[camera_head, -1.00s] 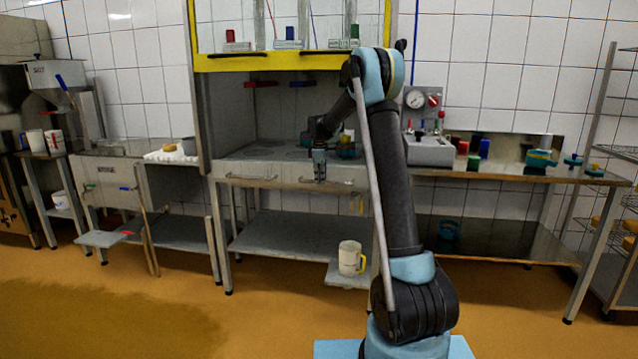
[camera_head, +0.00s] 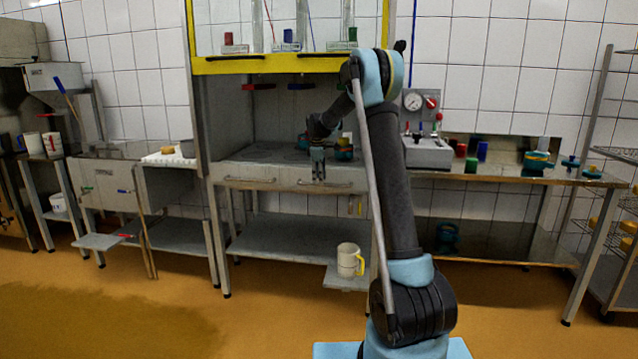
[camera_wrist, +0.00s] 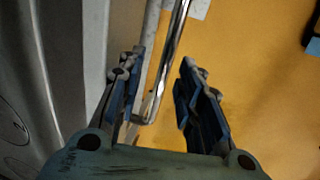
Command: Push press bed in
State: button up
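The press bed (camera_head: 243,170) is a grey metal slab in the yellow-framed press, with bar handles on its front face. The left handle (camera_head: 250,180) is clear. My gripper (camera_head: 318,178) is at the right handle (camera_head: 338,184), pointing down. In the wrist view my gripper (camera_wrist: 160,68) is open, its two blue-padded fingers apart. A shiny metal bar (camera_wrist: 172,50), apparently that handle, runs between the fingers without visible contact on both sides. The bed's grey face is at the left of that view. How far the bed sticks out is hard to tell.
A yellow-edged guard (camera_head: 270,66) stands raised above the bed. A blue-green mould (camera_head: 344,153) is on the bed beside my arm. A white jug (camera_head: 349,258) stands on a low shelf below. A control box (camera_head: 428,153) is at the right. Floor in front is clear.

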notch_tip(320, 180, up, 10)
jog(key=s, duration=0.1)
jog(key=shift+s+a, duration=0.15)
jog(key=shift+s, duration=0.25)
jog(key=s+d+m, duration=0.3)
jog(key=s+d, duration=0.1)
jog(key=s, duration=0.6)
jog(key=s+d+m, duration=0.2)
jog(key=s+d, duration=0.3)
jog(key=s, duration=0.5)
jog(key=s+d+m, duration=0.3)
jog(key=s+d, duration=0.1)
jog(key=s, duration=0.7)
jog(key=s+d+f+m, duration=0.1)
jog(key=s+f+m, duration=0.1)
jog(key=s+f, duration=0.4)
jog(key=s+d+f+m, duration=0.2)
jog(key=s+f, duration=0.4)
jog(key=s, duration=0.6)
jog(key=s+d+f+m, duration=0.1)
jog(key=s+f+m, duration=0.2)
jog(key=s+f, duration=0.3)
jog(key=s, duration=0.3)
jog(key=shift+d+m, duration=0.3)
jog(key=shift+d, duration=0.1)
